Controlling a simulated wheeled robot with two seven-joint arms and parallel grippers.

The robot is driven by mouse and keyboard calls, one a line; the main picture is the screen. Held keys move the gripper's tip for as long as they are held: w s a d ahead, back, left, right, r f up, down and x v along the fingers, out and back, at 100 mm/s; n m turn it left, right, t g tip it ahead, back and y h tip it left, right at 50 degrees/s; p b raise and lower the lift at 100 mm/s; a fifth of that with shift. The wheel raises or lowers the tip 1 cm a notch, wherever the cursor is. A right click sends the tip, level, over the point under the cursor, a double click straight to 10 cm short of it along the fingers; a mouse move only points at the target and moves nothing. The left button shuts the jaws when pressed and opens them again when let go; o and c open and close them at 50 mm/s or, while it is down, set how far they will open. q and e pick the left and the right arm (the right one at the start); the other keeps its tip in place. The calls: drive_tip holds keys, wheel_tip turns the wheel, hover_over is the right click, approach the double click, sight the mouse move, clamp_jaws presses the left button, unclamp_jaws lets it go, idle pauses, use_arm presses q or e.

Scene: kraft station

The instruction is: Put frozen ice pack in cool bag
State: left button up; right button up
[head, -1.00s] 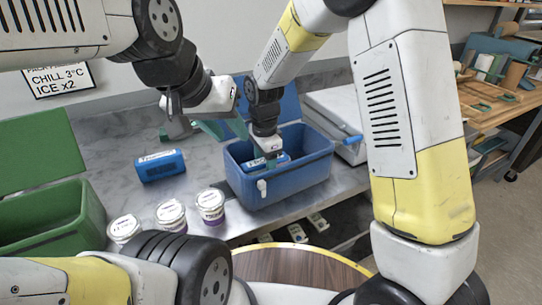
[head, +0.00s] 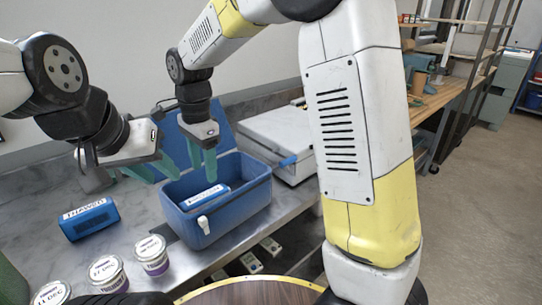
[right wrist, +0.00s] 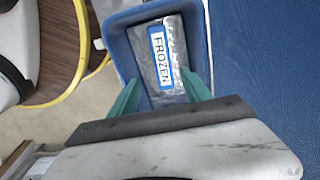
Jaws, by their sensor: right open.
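The blue cool bag (head: 250,197) stands open on the bench in the head view, its lid raised behind. The frozen ice pack (head: 207,197) lies inside it. In the right wrist view the pack (right wrist: 178,50) shows its FROZEN label, within the walls of the bag (right wrist: 117,45). My right gripper (head: 202,172) is open and empty above the bag, its fingers (right wrist: 161,92) apart and clear of the pack in the head view. My left gripper (head: 158,176) hangs left of the bag, with its green fingers apart and nothing between them.
A blue pack labelled THAWED (head: 88,221) lies on the bench at left. Several lidded tubs (head: 151,256) stand in front of it. A white case (head: 275,140) is right of the bag. A green container edge (head: 10,285) shows at lower left.

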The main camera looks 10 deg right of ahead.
drive_tip(key=s+d+r+n+t+y, duration=0.1)
drive_tip(key=s+d+r+n, duration=0.1)
drive_tip(key=d+r, duration=0.3)
drive_tip(key=s+d+r+n+t+y, duration=0.1)
drive_tip(key=s+d+r+n, duration=0.15)
drive_tip(key=d, duration=0.45)
drive_tip(key=s+d+r+n+t, duration=0.1)
drive_tip(key=s+d+n+t, duration=0.3)
drive_tip(key=s+d+n, duration=0.3)
drive_tip(key=s+d, duration=0.3)
drive_tip(key=shift+s+d+r, duration=0.2)
drive_tip(key=shift+s+d, duration=0.1)
drive_tip(key=shift+d, duration=0.1)
